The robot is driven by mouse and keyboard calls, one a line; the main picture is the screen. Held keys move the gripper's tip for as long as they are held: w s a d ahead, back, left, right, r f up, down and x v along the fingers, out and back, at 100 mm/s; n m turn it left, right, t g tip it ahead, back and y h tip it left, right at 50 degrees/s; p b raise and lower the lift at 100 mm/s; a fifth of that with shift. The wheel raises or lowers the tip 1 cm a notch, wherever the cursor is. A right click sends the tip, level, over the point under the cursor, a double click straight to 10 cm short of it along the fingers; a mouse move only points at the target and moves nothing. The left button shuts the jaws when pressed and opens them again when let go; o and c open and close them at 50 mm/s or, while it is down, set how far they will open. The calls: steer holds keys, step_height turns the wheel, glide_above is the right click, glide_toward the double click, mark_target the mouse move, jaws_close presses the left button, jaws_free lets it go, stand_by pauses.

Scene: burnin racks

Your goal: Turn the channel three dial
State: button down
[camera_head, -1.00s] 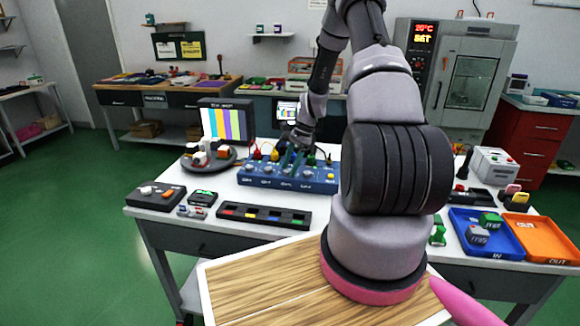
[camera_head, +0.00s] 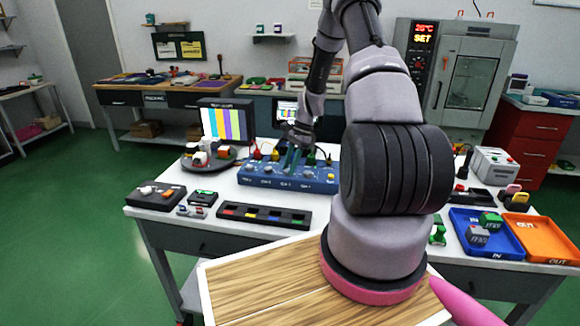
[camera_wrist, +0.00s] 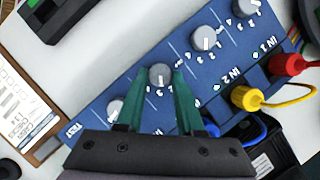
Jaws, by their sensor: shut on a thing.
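The blue channel box (camera_head: 255,181) stands on the white table with a row of grey dials. It also fills the wrist view (camera_wrist: 100,85). My gripper (camera_head: 290,166) reaches down onto it from behind. In the wrist view, its teal fingers (camera_wrist: 160,77) are shut on the channel three dial (camera_wrist: 160,73), one on each side, and its white mark shows between them. The channel four dial (camera_wrist: 115,108) is beside it at lower left. The channel two dial (camera_wrist: 204,38) and channel one dial (camera_wrist: 246,8) are at upper right.
A colour-bar screen (camera_head: 228,124) stands behind the box. A black slotted strip (camera_head: 263,216) lies in front. Blue (camera_head: 463,243) and orange (camera_head: 545,255) trays are at the right.

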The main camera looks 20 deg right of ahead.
steer(key=n, duration=0.2)
steer(key=n+g, duration=0.1)
steer(key=n, duration=0.1)
steer(key=n+g+h, duration=0.1)
steer(key=n, duration=0.1)
steer(key=shift+w+a, duration=0.1)
steer(key=shift+w, duration=0.15)
steer(key=n+h, duration=0.1)
steer(key=n, duration=0.1)
steer(key=n+g, duration=0.1)
steer(key=n, duration=0.2)
steer(key=shift+w+a+n+h, duration=0.2)
steer(key=shift+n+h, duration=0.1)
steer(key=shift+h, duration=0.1)
steer(key=n, duration=0.2)
steer(key=n+h, duration=0.2)
steer(key=n, duration=0.1)
steer(key=shift+a+n, duration=0.25)
steer(key=shift+n, duration=0.05)
steer(key=n+h, duration=0.1)
steer(key=n, duration=0.1)
steer(key=n+h, duration=0.1)
steer(key=n, duration=0.1)
steer(key=shift+s+a+n, duration=0.15)
steer(key=shift+n, duration=0.25)
steer(key=c, duration=0.5)
jaws_free()
steer(key=shift+c, duration=0.2)
steer(key=v, duration=1.1)
